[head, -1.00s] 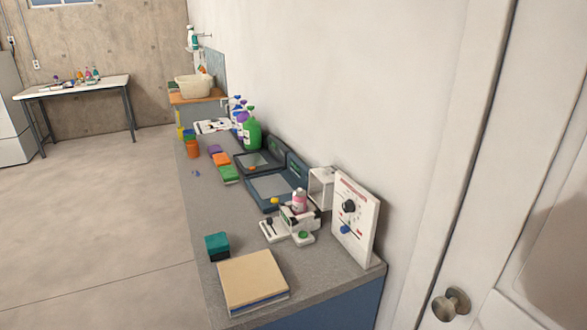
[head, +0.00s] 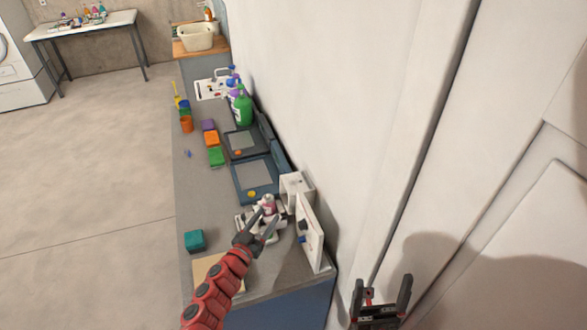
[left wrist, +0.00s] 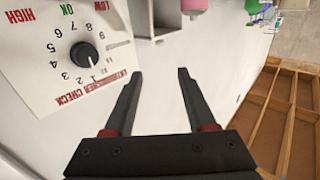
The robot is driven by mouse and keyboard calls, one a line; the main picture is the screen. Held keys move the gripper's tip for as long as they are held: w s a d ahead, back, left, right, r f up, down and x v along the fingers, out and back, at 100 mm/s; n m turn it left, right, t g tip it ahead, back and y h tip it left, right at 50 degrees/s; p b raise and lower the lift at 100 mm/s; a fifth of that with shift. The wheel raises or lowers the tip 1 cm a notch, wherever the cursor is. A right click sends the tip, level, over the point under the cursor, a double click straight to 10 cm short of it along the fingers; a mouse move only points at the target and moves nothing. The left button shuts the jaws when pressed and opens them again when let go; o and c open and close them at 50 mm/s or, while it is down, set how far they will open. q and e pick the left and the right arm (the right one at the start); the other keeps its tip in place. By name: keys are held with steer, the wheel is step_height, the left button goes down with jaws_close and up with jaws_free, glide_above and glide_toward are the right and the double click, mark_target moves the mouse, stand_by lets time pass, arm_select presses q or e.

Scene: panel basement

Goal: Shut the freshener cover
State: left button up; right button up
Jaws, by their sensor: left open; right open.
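No part is plainly readable as the freshener cover. A white open-fronted box (head: 297,188) stands by the wall on the counter, and a pink bottle (head: 269,205) stands in front of it on a white base. The bottle's lower end also shows at the top of the left wrist view (left wrist: 194,5). My left gripper (head: 268,214) is open and empty, over the counter near the bottle; its fingers partly hide the base. In the left wrist view, its open fingers (left wrist: 159,73) have nothing between them. My right gripper (head: 382,282) is open and empty, right of the counter before the door.
A white dial panel (head: 310,235) stands upright close right of my left gripper; the left wrist view shows its knob and lettering. A teal block (head: 195,240) and a tan book (head: 212,272) lie nearby. Blue trays (head: 257,185) lie beyond. Wall and door bound the right.

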arm_select(q)
steer(key=w, duration=0.1)
glide_toward(292, 180)
steer(key=w, duration=0.2)
steer(key=b+x, duration=0.1)
steer(key=x, duration=0.1)
steer(key=b+x, duration=0.3)
steer(key=shift+d+f, duration=0.3)
steer(key=shift+d, duration=0.2)
steer(key=shift+w+d+r+b, duration=0.2)
steer(key=shift+w+d+b, duration=0.1)
steer(key=shift+w+b, duration=0.25)
jaws_close()
stand_by(0.8)
